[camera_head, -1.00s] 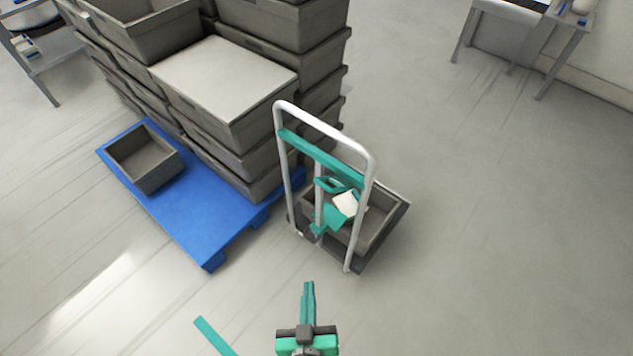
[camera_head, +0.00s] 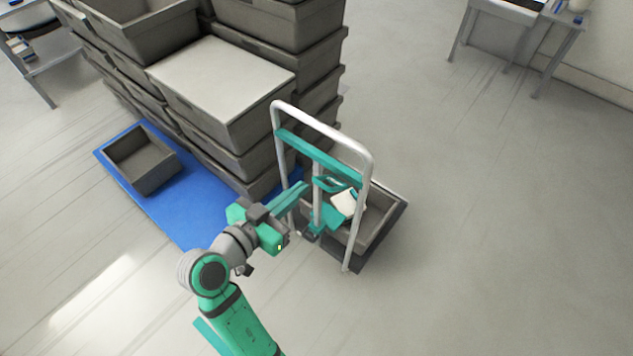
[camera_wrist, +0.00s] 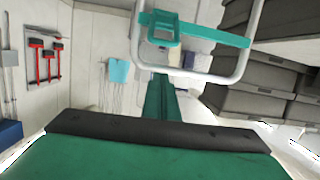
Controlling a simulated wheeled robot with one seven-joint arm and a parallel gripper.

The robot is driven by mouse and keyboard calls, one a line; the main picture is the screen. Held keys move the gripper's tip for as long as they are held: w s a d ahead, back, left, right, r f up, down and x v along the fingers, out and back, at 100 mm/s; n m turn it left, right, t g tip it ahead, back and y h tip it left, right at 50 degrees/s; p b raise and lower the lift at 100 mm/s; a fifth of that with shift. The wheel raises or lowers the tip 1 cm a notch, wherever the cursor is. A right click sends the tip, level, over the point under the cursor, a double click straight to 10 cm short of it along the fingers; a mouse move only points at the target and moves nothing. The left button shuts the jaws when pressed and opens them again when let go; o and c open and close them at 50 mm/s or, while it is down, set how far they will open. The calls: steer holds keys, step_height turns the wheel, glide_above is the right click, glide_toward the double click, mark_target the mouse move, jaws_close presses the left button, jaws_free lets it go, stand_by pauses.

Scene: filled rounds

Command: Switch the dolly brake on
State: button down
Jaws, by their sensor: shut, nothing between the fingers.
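The dolly (camera_head: 369,190) stands in the middle of the head view, with a silver tube handle and a teal crossbar. A teal loop-shaped part (camera_head: 333,184) sits on a post behind the handle, with a teal piece (camera_head: 330,216) below it. Which part is the brake I cannot tell. My gripper (camera_head: 303,187) is shut and empty, its fingertips close to the handle's left upright; I cannot tell whether they touch. In the wrist view my fingers (camera_wrist: 162,80) point toward the handle (camera_wrist: 247,60) and the teal loop (camera_wrist: 163,29).
A grey crate (camera_head: 399,213) with a white item (camera_head: 345,202) rests on the dolly. Stacked grey crates (camera_head: 225,80) stand on a blue pallet (camera_head: 160,212) just behind and left. An empty crate (camera_head: 152,180) sits on the pallet. Floor to the right is clear.

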steer(key=r, duration=0.1)
glide_above(317, 183)
steer(key=d, duration=0.1)
step_height(317, 183, down, 2)
steer(key=shift+f+m, duration=0.1)
steer(key=shift+m, duration=0.3)
steer(key=shift+s+a+f, duration=0.2)
steer(key=shift+f, duration=0.45)
steer(key=shift+s+a+f, duration=0.2)
steer(key=shift+f, duration=0.4)
steer(key=shift+s+a+f, duration=0.1)
steer(key=shift+s+f, duration=0.2)
steer(key=shift+f, duration=0.1)
steer(key=shift+f+h, duration=0.1)
steer(key=shift+h, duration=0.2)
